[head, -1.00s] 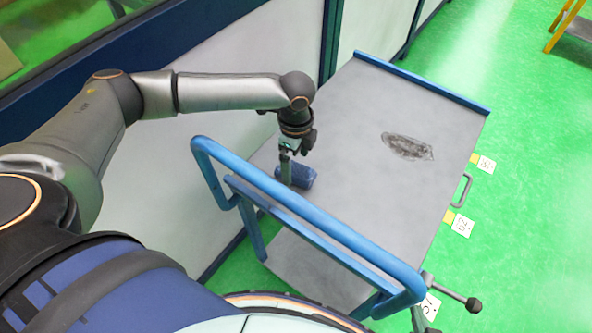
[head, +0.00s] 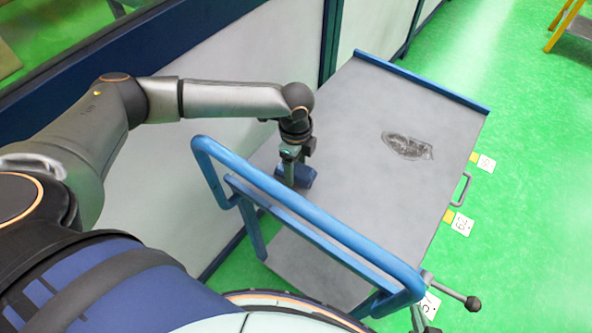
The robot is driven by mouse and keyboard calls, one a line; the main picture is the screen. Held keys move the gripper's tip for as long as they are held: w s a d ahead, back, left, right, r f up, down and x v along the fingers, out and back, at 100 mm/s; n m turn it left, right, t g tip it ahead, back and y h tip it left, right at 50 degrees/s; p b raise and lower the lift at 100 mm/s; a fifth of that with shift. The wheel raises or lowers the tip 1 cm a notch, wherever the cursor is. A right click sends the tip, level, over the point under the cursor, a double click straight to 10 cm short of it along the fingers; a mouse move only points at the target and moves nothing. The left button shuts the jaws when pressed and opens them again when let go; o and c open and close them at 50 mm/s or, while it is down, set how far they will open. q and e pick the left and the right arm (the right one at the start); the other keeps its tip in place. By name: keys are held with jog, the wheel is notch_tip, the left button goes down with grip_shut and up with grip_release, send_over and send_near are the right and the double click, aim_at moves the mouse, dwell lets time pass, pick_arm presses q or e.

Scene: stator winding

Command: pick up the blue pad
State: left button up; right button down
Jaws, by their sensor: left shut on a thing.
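The blue pad (head: 305,178) is a small dark blue block at the near left of the grey cart top (head: 385,100), just behind the cart's blue handle rail. My left gripper (head: 291,175) points down at it and is shut on it. The gripper covers the pad's left part. I cannot tell whether the pad still touches the cart top. My right gripper does not show.
The blue handle rail (head: 300,215) stands between me and the cart top. A dark stain or flat mark (head: 407,146) lies on the top's right side. A pale wall (head: 190,150) runs close along the left. Green floor (head: 530,200) is open on the right.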

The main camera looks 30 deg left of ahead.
aim_at(296, 168)
pick_arm(q)
jog(key=c, duration=0.3)
jog(key=shift+r, duration=0.45)
notch_tip(296, 168, up, 2)
jog(key=shift+r+b, duration=0.2)
jog(key=shift+b, duration=0.1)
jog(key=d+r, duration=0.1)
jog(key=s+d+r, duration=0.1)
jog(key=r, duration=0.1)
jog(key=d+r, duration=0.2)
jog(key=shift+s+d, duration=0.1)
jog(key=shift+s, duration=0.25)
jog(key=s+d+r, duration=0.4)
jog(key=d, duration=0.4)
jog(key=shift+d+r+b, duration=0.3)
jog(key=shift+r+b, duration=0.05)
jog(key=shift+r, duration=0.05)
